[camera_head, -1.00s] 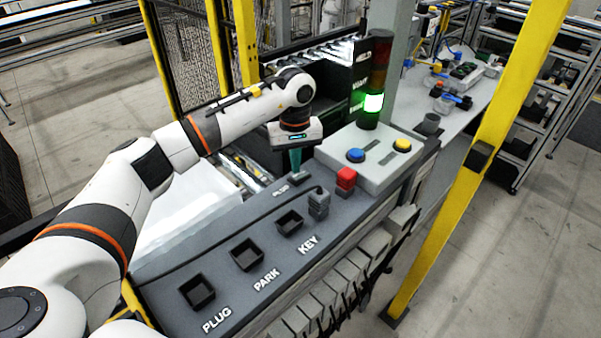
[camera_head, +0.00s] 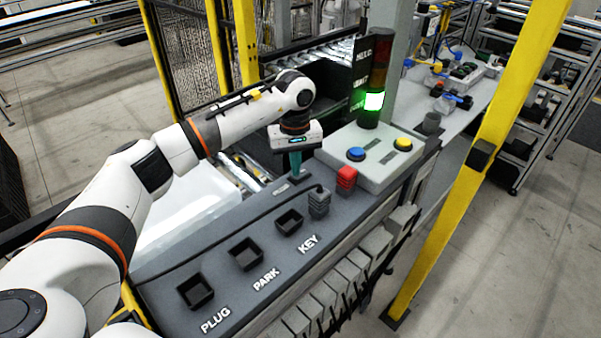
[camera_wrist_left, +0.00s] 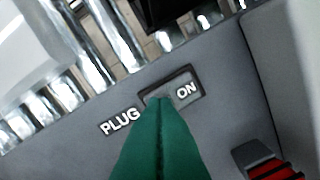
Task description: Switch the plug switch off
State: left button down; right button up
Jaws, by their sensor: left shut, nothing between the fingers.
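The plug switch (camera_wrist_left: 187,91) is a small dark-framed slot with "ON" showing at its right end and "PLUG" printed beside its left end. My left gripper (camera_head: 296,176) is shut and empty, pointing down at the back edge of the grey panel (camera_head: 232,282). In the wrist view its green fingertips (camera_wrist_left: 160,99) overlap the left part of the switch and hide some of it. I cannot tell whether they touch it. In the head view the gripper largely hides the switch. My right gripper is not in view.
A red block (camera_head: 346,177) and a grey connector (camera_head: 318,203) stand right of the gripper. A grey box with blue (camera_head: 356,154) and yellow (camera_head: 403,144) buttons lies beyond. Empty square sockets line the panel front. The stack light (camera_head: 374,101) glows green.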

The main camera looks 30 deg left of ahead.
pick_arm(q)
jog(key=shift+f, duration=0.25)
jog(key=shift+r, duration=0.1)
jog(key=shift+r+p, duration=1.7)
jog(key=shift+r, duration=1.75)
